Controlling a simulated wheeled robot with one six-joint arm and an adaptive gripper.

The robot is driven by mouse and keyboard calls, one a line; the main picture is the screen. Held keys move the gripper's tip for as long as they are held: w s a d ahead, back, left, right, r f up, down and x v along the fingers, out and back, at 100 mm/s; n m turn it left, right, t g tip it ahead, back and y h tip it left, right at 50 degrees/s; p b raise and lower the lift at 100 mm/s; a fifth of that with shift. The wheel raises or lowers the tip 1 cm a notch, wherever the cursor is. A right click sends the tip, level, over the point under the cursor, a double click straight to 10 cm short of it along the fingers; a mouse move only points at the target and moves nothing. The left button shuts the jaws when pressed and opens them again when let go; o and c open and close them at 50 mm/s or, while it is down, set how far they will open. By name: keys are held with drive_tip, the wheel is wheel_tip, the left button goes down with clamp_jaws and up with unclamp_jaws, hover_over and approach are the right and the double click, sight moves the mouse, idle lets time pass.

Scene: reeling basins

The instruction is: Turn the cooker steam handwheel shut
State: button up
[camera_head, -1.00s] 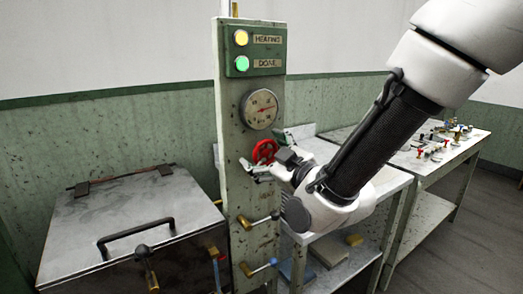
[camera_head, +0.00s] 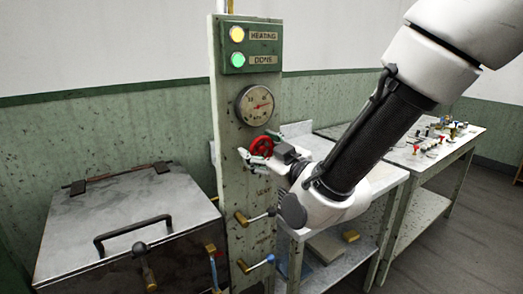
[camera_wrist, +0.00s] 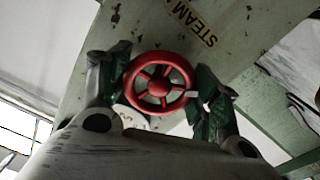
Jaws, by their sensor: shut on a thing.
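The red spoked steam handwheel (camera_head: 262,146) sits on the front of the green-grey panel (camera_head: 232,185), below the round gauge (camera_head: 256,104). It also shows in the wrist view (camera_wrist: 160,83), beside a STEAM label (camera_wrist: 194,24). My gripper (camera_head: 260,155) is at the handwheel. In the wrist view, its fingers (camera_wrist: 160,90) stand on either side of the wheel and are shut on its rim. A small pale mark shows on the wheel's right side in that view. The lower part of the wheel is partly hidden by my gripper in the head view.
The metal cooker (camera_head: 130,230) with a black lid handle stands left of the panel. Two lever valves (camera_head: 256,216) stick out below the handwheel. A white table (camera_head: 385,178) is to the right, and a bench (camera_head: 440,148) with small coloured items stands behind. Yellow and green lamps (camera_head: 237,47) are lit.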

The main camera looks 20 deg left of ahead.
drive_tip(key=m, duration=1.1)
drive_tip(key=shift+m, duration=0.4)
idle(0.3)
drive_tip(key=o, duration=1)
